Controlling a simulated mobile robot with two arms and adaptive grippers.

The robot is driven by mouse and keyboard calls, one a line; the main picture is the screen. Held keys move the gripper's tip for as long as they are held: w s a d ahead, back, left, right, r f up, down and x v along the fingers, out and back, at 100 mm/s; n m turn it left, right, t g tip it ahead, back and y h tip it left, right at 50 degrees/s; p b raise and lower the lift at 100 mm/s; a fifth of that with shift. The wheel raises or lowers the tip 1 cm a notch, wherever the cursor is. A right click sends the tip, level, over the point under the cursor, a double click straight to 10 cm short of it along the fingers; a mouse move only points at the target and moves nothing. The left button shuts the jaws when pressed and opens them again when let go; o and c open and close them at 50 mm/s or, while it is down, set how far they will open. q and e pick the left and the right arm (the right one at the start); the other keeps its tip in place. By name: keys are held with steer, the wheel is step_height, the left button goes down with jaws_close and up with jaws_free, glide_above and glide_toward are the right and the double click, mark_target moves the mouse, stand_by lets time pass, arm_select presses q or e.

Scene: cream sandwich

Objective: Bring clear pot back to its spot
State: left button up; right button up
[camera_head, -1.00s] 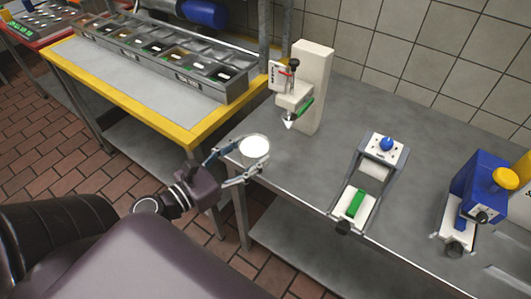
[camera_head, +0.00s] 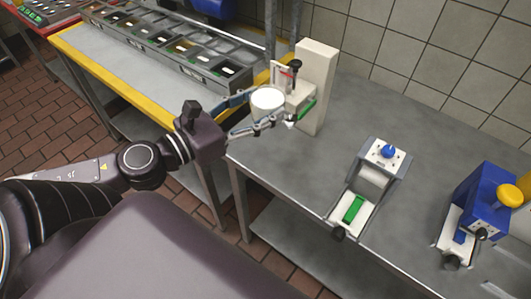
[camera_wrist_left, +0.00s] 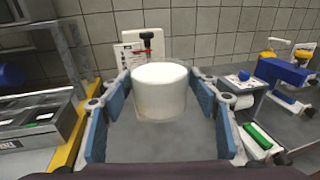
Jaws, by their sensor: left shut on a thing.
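The clear pot (camera_head: 267,102) is a whitish, see-through round cup with a pale top. It is between the fingers of my left gripper (camera_head: 262,114), which is shut on it. In the head view the pot appears in front of the white dispenser stand (camera_head: 318,80), hiding part of it. In the left wrist view the pot (camera_wrist_left: 160,92) is upright between the two blue-padded fingers, with the stand (camera_wrist_left: 132,57) behind it. Whether the pot is under the nozzle or nearer to me is hard to tell. My right gripper is not in view.
A white device with a blue knob (camera_head: 388,152) and a green block (camera_head: 353,208) stands right of the dispenser. A blue machine (camera_head: 480,205) stands farther right. A yellow-edged table with food bins (camera_head: 185,45) is at the left. The grey counter (camera_head: 275,165) is clear in front.

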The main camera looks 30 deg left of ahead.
arm_select(q)
step_height(320, 180, down, 15)
steer(key=b, duration=0.6)
steer(key=shift+r, duration=0.2)
steer(key=shift+f+b, duration=0.85)
steer(key=shift+f, duration=1.4)
steer(key=shift+f, duration=0.2)
steer(key=o, duration=1.4)
steer(key=shift+c, duration=0.2)
